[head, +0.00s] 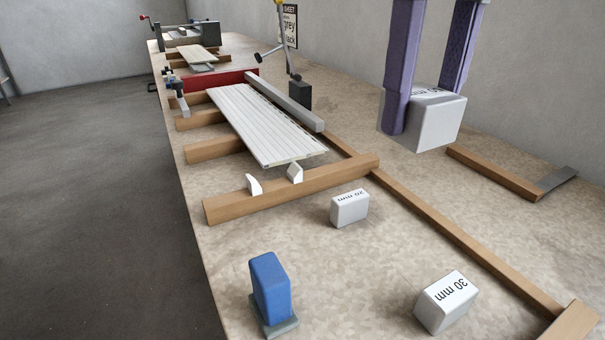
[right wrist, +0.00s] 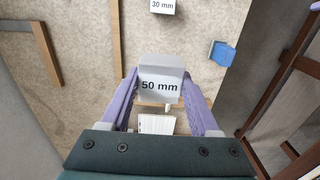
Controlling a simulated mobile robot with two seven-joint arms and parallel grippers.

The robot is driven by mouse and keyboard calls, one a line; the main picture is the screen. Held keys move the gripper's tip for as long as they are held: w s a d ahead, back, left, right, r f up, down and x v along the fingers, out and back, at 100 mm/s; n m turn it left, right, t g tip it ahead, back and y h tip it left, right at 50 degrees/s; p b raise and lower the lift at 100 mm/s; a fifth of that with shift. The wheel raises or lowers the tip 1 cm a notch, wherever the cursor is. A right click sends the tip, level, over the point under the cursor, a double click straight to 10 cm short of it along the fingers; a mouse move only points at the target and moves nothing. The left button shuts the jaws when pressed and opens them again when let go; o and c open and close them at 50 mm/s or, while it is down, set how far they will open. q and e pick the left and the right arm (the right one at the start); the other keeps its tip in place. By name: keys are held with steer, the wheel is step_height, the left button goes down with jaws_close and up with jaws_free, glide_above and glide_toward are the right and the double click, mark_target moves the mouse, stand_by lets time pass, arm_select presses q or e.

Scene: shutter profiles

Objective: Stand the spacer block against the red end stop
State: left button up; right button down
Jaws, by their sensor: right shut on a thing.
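My right gripper (head: 424,112) is shut on a light grey spacer block (head: 436,124), one finger on each side, and holds it above the bench at the right. In the right wrist view the block (right wrist: 162,76) reads "50 mm" and sits between the purple fingers (right wrist: 160,90). The red end stop (head: 218,79) is a low red bar across the far end of the pale slatted panel (head: 265,125), well away from the held block. My left gripper is not in view.
A 20 mm block (head: 349,208) and a 30 mm block (head: 445,303) lie on the bench near a blue block-shaped thing (head: 270,285) on a grey base. Wooden rails (head: 290,189) and a grey bar (head: 285,101) border the panel. A dark stand (head: 299,93) is beside the bar.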

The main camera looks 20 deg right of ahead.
mark_target(416, 137)
step_height(416, 137, down, 16)
steer(key=b, duration=0.3)
steer(key=shift+r, duration=0.1)
steer(key=shift+f, duration=0.2)
steer(key=shift+c, duration=0.6)
jaws_free()
steer(key=shift+r, duration=0.1)
step_height(416, 137, up, 12)
steer(key=p, duration=0.2)
steer(key=shift+p, duration=0.35)
